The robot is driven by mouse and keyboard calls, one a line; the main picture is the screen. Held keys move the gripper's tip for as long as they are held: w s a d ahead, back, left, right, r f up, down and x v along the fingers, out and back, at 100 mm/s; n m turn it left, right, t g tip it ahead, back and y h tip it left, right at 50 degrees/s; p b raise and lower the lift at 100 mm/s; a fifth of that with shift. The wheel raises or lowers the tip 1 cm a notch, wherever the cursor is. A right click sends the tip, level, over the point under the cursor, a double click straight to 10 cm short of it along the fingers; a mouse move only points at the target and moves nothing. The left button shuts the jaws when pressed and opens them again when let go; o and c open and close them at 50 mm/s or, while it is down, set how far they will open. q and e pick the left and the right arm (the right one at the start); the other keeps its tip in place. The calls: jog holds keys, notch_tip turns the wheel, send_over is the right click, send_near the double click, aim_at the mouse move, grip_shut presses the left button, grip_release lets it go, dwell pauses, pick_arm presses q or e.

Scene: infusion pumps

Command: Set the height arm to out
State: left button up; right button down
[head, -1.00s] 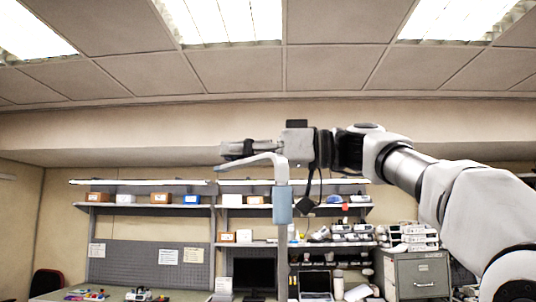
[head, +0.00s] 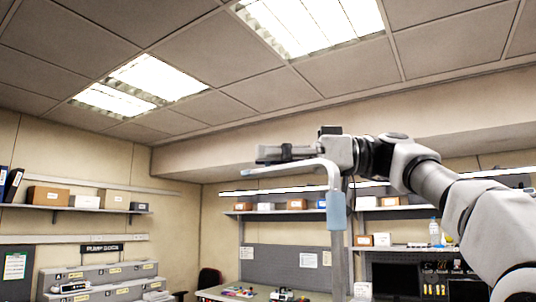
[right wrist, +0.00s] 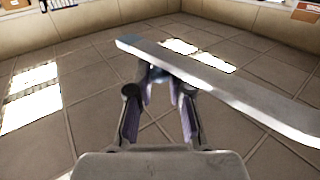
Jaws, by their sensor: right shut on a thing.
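The height arm (head: 290,168) is a thin grey bar that reaches left from the top of an upright pole (head: 340,250) and bends down into it. A blue-grey sleeve (head: 336,211) sits around the pole just below the bend. In the right wrist view the height arm (right wrist: 225,85) crosses the fingers as a flat grey bar, hiding part of their tips. My right gripper (head: 270,154) lies along the bar with its fingers to the left; in the wrist view (right wrist: 160,78) its fingers are closed on the bar. My left gripper is out of view.
A workbench (head: 210,292) with small items stands at the back, below wall shelves (head: 270,211). A grey pump dock (head: 105,275) with a sign stands at lower left, under a shelf with boxes (head: 48,195). The right wrist view shows open tiled floor (right wrist: 95,125).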

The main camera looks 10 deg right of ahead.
jog(key=shift+a+f, duration=0.1)
jog(key=shift+a, duration=0.05)
jog(key=c, duration=1.2)
grip_release()
jog(key=shift+o, duration=0.4)
jog(key=shift+a, duration=0.6)
jog(key=s+d, duration=0.1)
jog(key=d, duration=1.1)
jog(key=shift+s, duration=0.2)
jog(key=shift+w, duration=0.1)
